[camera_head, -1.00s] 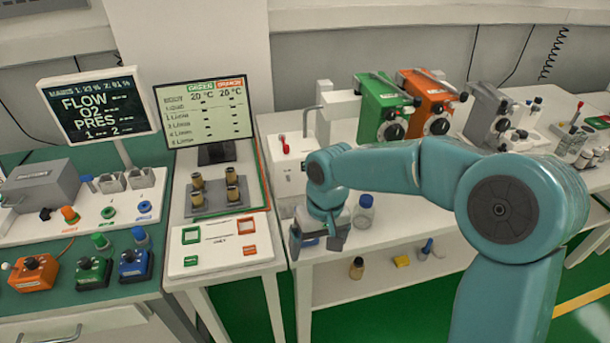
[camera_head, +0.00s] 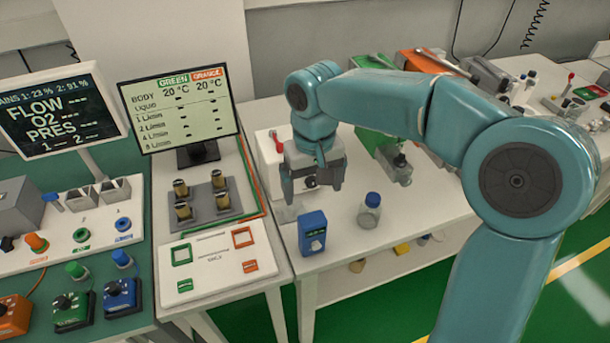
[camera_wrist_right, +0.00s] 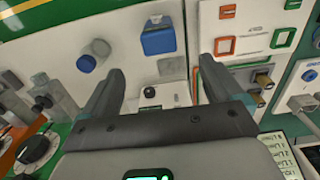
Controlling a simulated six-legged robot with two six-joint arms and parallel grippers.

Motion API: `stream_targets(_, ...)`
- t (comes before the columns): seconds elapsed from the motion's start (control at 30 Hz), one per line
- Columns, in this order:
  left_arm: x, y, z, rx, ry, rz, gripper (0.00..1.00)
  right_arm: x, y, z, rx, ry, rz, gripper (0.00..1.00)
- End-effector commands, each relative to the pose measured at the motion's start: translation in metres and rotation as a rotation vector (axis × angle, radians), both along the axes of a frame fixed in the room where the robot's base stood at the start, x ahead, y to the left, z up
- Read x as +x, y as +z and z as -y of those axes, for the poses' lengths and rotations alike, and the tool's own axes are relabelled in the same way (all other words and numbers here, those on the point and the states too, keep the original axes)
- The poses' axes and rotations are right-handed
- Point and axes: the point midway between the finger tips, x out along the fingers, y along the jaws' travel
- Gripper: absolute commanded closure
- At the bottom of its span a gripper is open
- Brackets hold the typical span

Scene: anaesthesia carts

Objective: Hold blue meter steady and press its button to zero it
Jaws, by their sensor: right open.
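The blue meter (camera_head: 312,228) is a small upright blue box with a pale patch on its front. It stands near the front left corner of the white table (camera_head: 345,250). Its button is too small to make out. My right gripper (camera_head: 312,192) is open and empty, above and behind the meter, with its fingers pointing down. In the right wrist view the meter (camera_wrist_right: 158,41) lies beyond the fingertips (camera_wrist_right: 160,72), apart from both fingers. My left gripper is not in view.
A blue-capped bottle (camera_head: 369,212) stands right of the meter. A white box with a red lever (camera_head: 277,142) is behind, partly covered by my gripper. The two-colour panel board (camera_head: 215,265) is left. Green (camera_head: 372,145) and orange (camera_head: 432,62) units stand farther back.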

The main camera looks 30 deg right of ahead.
Motion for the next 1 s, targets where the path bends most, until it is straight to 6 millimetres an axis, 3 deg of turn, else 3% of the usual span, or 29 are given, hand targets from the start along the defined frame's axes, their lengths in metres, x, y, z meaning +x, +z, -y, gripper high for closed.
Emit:
stream_targets(0.13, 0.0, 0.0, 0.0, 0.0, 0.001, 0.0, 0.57, -0.005, -0.004, 0.001, -0.001, 0.0, -0.001, 0.06)
stream_targets(0.27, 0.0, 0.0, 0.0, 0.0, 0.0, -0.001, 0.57, -0.008, -0.022, 0.001, -0.001, 0.001, -0.003, 0.06)
stream_targets(0.7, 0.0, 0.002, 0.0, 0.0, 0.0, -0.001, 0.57, -0.011, -0.117, 0.0, 0.0, 0.0, -0.006, 0.06)
stream_targets(1.0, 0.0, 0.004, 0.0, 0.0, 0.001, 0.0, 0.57, -0.008, -0.158, -0.001, -0.001, 0.0, -0.002, 0.06)
